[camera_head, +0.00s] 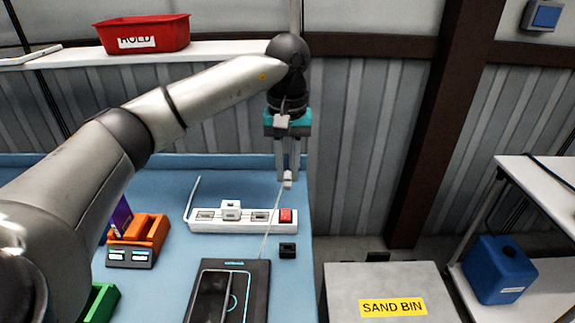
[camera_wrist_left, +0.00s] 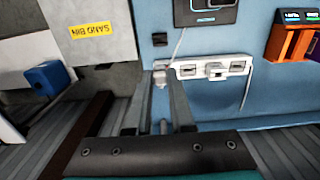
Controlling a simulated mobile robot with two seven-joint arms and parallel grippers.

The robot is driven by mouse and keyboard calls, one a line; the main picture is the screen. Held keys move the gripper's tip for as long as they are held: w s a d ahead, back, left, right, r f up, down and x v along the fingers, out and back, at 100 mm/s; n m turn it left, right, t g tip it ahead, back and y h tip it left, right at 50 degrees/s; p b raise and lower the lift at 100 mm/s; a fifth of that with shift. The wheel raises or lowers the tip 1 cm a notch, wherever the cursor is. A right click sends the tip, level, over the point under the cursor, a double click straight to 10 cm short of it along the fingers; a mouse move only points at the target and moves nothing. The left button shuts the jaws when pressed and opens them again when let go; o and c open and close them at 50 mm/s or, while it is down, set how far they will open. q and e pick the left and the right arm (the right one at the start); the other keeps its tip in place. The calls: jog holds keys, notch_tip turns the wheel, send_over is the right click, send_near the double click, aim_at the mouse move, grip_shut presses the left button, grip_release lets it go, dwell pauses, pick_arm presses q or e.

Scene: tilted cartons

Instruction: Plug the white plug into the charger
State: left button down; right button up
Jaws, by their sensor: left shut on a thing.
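My left gripper (camera_head: 287,178) is shut on the white plug (camera_head: 288,180), held at the fingertips above the back right of the blue table. A thin white cable runs from it down to the black pad. In the left wrist view the white plug (camera_wrist_left: 159,78) sits between the fingertips. A white power strip (camera_head: 212,226) lies below and left of the gripper, with a red switch at its right end. A white cube, seemingly the charger (camera_head: 231,210), sits on the strip, apart from the plug; it also shows in the left wrist view (camera_wrist_left: 216,70). My right gripper is out of view.
A black pad (camera_head: 258,290) with a dark phone (camera_head: 210,298) lies in front of the strip. A small black block (camera_head: 288,250) is near the table's right edge. An orange stand (camera_head: 140,232) is at left. A sand bin (camera_head: 390,290) stands right of the table.

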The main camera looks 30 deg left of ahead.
aim_at(287, 190)
pick_arm(q)
jog(key=shift+f+b, duration=2.4)
jog(key=shift+f, duration=1.5)
jog(key=a+p, duration=0.2)
jog(key=a, duration=1.5)
jog(key=shift+a, duration=0.3)
jog(key=shift+s, duration=0.1)
